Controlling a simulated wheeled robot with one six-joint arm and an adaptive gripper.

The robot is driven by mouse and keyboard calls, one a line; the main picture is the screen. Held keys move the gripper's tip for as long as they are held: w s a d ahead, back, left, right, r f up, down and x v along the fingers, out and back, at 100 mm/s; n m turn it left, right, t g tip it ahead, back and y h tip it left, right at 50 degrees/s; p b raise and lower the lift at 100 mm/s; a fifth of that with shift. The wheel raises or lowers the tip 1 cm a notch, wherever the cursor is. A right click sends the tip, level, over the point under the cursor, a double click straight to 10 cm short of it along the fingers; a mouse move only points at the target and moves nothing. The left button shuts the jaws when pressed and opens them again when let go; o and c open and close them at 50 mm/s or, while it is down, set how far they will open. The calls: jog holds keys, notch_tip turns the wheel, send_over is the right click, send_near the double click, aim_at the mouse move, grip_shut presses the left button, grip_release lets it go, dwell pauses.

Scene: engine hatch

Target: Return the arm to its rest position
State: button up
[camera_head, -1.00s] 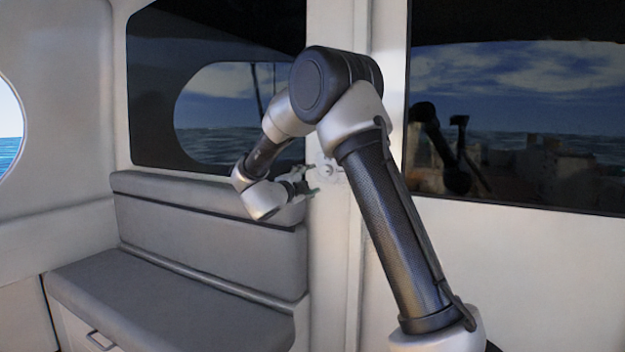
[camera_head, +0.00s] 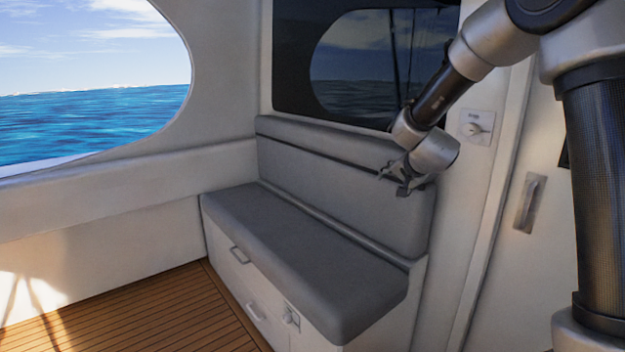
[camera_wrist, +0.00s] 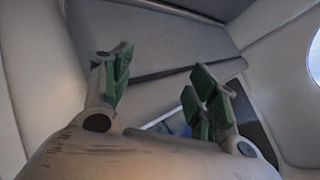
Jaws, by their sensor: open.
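My gripper (camera_head: 392,182) is at the end of my bent arm, in front of the grey bench backrest (camera_head: 340,200) in the head view. In the wrist view, my gripper (camera_wrist: 158,92) shows two fingers with green pads, spread apart with nothing between them. My arm comes down from the upper right of the head view, and its upper part is cut off by the picture's edge.
A grey bench seat (camera_head: 300,260) with drawers below stands under a dark window (camera_head: 290,60). A door handle (camera_head: 529,203) is farther right. Wooden floor (camera_head: 150,320) is clear at lower left.

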jog(key=s+d+n+g+y, duration=0.1)
jog(key=s+n+g, duration=0.25)
jog(key=s, duration=0.75)
jog(key=s+d+n+g, duration=0.2)
jog(key=s+n+g, duration=0.15)
jog(key=s, duration=0.75)
jog(key=s+d+r+h, duration=0.1)
jog(key=s+d+r, duration=0.2)
jog(key=s, duration=0.7)
jog(key=s+d+r+n+h, duration=0.1)
jog(key=s+d+r, duration=0.2)
jog(key=s, duration=0.7)
jog(key=d, duration=0.2)
jog(key=shift+d+n+t, duration=0.3)
jog(key=shift+d, duration=0.1)
jog(key=shift+r, duration=0.1)
